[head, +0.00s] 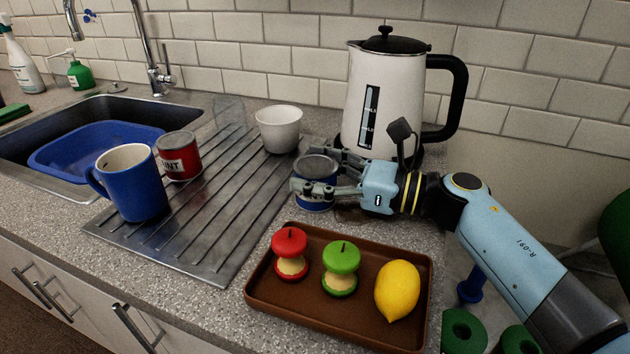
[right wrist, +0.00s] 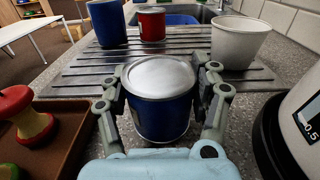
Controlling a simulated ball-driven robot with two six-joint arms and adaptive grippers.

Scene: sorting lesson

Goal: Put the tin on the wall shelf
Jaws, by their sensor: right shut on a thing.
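A blue tin (head: 314,204) with a silver lid is upright between the fingers of my right gripper (head: 300,172), right of the drainer and in front of the kettle. The gripper is shut on its sides. In the right wrist view the blue tin (right wrist: 160,118) is between both fingers, its lid clear. It is at or just above the counter; I cannot tell if it touches. A red tin (head: 179,160) with partly visible lettering stands on the drainer beside the blue mug. No wall shelf can be made out in the head view. My left gripper is not in view.
A white kettle (head: 384,100) stands close behind my right gripper. A brown tray (head: 310,303) with two apple cores and a lemon (head: 397,290) lies in front. The metal drainer (head: 215,215) holds a blue mug (head: 133,185) and a white cup (head: 279,130). The sink is left.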

